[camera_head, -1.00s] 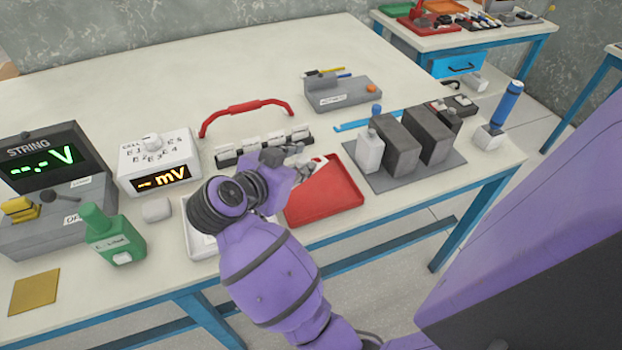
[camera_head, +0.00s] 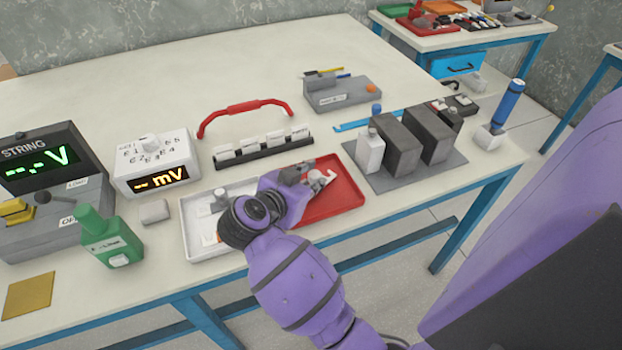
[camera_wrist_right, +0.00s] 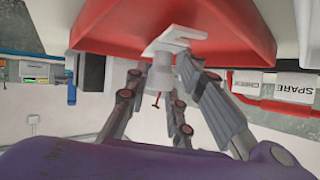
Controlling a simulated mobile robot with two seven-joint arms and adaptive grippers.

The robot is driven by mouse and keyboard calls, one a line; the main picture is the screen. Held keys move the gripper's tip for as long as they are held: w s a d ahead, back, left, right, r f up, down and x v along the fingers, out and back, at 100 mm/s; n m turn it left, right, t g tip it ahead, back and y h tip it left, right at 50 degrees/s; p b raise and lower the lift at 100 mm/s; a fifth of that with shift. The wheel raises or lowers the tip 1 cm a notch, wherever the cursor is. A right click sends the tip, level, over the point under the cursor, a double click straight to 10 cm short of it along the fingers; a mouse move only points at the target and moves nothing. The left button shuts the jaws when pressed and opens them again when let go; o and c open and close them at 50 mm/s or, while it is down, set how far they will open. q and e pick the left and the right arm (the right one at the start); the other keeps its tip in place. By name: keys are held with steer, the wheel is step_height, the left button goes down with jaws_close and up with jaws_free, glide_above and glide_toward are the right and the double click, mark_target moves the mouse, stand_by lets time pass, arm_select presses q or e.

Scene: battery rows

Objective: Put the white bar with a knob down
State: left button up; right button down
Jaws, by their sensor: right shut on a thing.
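My right gripper (camera_head: 303,176) is over the red tray (camera_head: 347,195), its fingers shut on the white bar with a knob (camera_head: 320,181). In the right wrist view the bar (camera_wrist_right: 170,42) lies across beyond the fingertips, and its knob sits between the fingers (camera_wrist_right: 160,76). The bar appears against the red tray (camera_wrist_right: 240,40); I cannot tell whether it touches the tray. My wrist and fingers hide part of the tray and the bar. My left gripper is not in view.
A white tray (camera_head: 193,240) with small parts adjoins the red tray on the left.

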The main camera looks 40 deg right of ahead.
steer(key=shift+f, duration=0.25)
steer(key=shift+f, duration=0.2)
steer(key=c, duration=1.5)
jaws_free()
steer(key=shift+r, duration=0.15)
steer(key=v, duration=1.1)
steer(key=shift+r, duration=0.5)
steer(key=shift+s+a+r, duration=0.15)
steer(key=shift+a+r, duration=0.1)
steer(key=shift+a, duration=0.15)
